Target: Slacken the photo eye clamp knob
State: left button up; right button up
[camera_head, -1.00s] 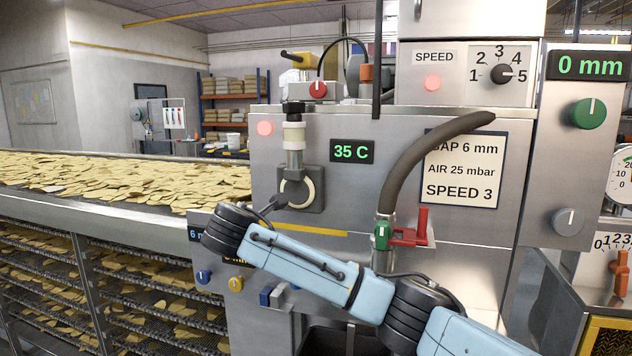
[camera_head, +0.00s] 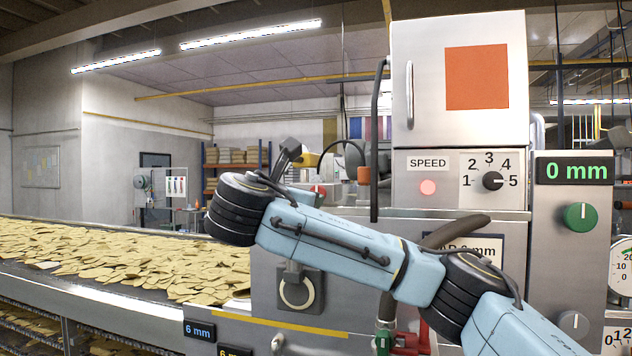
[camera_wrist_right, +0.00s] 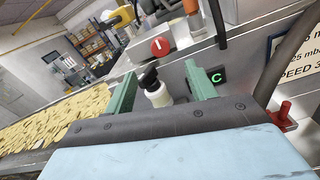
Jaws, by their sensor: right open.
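A red round knob with a white pointer mark (camera_wrist_right: 160,46) sits on a pale box in the right wrist view, beyond my fingertips. In the head view my right arm covers most of it, and only a red edge (camera_head: 319,189) shows. I cannot tell for sure that it is the clamp knob. A yellow device (camera_head: 306,160) stands close to it. My right gripper (camera_wrist_right: 160,72) is open and empty, with green fingers apart. A black-topped white fitting (camera_wrist_right: 154,88) shows between the fingers, apparently beyond them. My left gripper is out of view.
A conveyor full of chips (camera_head: 120,260) runs along the left. A steel cabinet with a speed dial (camera_head: 492,181) stands behind my right arm. A thick dark hose (camera_head: 455,232) and a thin upright black pipe (camera_head: 375,150) are close to the arm. A red lever (camera_wrist_right: 283,115) shows at right.

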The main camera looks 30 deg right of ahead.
jog(key=p+x, duration=0.4)
jog(key=x, duration=0.7)
jog(key=shift+w+d, duration=0.1)
jog(key=c, duration=1)
jog(key=shift+f, duration=0.1)
